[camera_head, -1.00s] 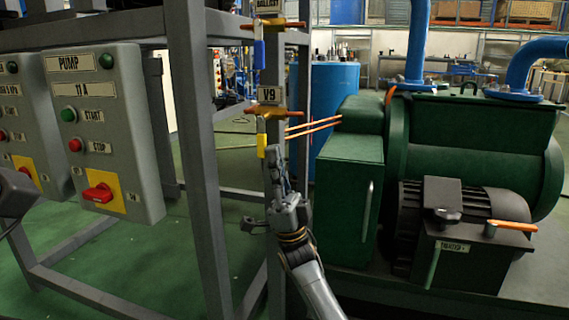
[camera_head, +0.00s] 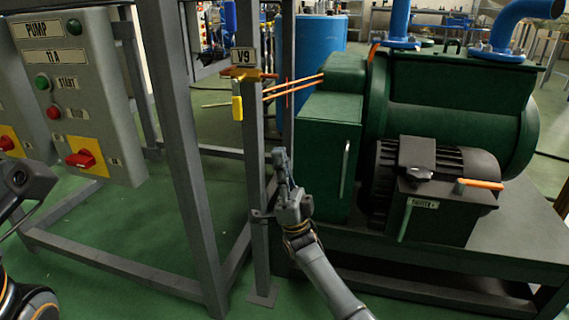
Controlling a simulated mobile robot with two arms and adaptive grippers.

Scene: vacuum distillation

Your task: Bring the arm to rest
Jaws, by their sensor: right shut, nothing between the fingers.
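My right gripper (camera_head: 281,160) is shut and empty. It stands upright in front of the grey frame post, below the V9 valve, and its arm (camera_head: 325,275) comes in from the bottom. The V9 valve has a yellow handle (camera_head: 237,107) hanging down, and a gap separates it from the fingertips. The V9 label (camera_head: 244,56) is just above. Part of my left arm (camera_head: 22,185) shows at the left edge, but its fingers cannot be seen.
A pump control panel (camera_head: 78,90) with a red switch is at the left on the grey frame (camera_head: 180,150). A green pump (camera_head: 420,100) with a dark motor (camera_head: 430,190) stands at the right. A blue drum (camera_head: 318,40) is behind. Green floor shows between the frame legs.

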